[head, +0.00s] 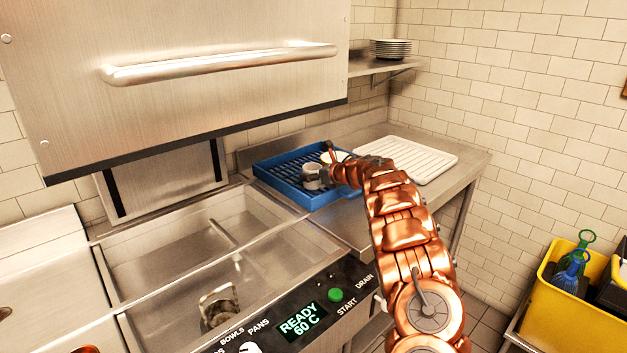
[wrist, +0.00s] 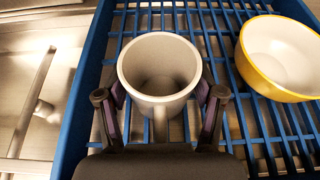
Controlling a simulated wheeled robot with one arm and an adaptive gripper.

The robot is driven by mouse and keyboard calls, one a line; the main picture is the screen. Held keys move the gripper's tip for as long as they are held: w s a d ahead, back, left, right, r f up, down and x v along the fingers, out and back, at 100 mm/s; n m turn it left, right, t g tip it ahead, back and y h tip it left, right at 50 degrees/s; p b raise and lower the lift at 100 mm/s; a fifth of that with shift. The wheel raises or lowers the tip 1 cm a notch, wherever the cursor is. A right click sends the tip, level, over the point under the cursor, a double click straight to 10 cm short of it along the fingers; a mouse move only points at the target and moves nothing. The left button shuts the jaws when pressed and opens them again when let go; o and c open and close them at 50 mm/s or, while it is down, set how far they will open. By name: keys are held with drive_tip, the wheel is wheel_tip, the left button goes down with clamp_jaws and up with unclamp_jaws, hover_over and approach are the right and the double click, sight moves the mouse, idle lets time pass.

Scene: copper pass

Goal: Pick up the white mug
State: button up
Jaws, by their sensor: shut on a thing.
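The white mug (wrist: 159,68) stands upright in the blue rack in the wrist view, its open top facing the camera and its handle toward my gripper. My gripper (wrist: 160,100) is shut on the mug, with one finger at each side of it. In the head view the mug (head: 312,175) is small, at the end of my copper arm, and my gripper (head: 327,177) partly hides it. Whether the mug is lifted off the rack slats cannot be told.
The blue rack (head: 262,172) also holds a yellow bowl (wrist: 280,58), close right of the mug in the wrist view. A white ribbed tray (head: 425,157) lies to the right. A steel sink (head: 180,250) is at left. Plates (head: 390,48) sit on a shelf above.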

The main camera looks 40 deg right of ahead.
sight(306, 165)
drive_tip(key=shift+c, duration=1.4)
drive_tip(key=shift+r+b, duration=0.45)
drive_tip(key=shift+r, duration=1.2)
drive_tip(key=shift+s+r, duration=0.1)
drive_tip(key=shift+s, duration=0.15)
drive_tip(key=shift+s+a+b, duration=0.1)
drive_tip(key=shift+s+b, duration=0.5)
drive_tip(key=shift+s, duration=0.1)
drive_tip(key=s+a+r+b, duration=0.1)
drive_tip(key=s+b, duration=0.3)
drive_tip(key=s, duration=1)
drive_tip(key=shift+a+r+b, duration=0.25)
drive_tip(key=shift+a+b, duration=0.1)
drive_tip(key=shift+a, duration=0.3)
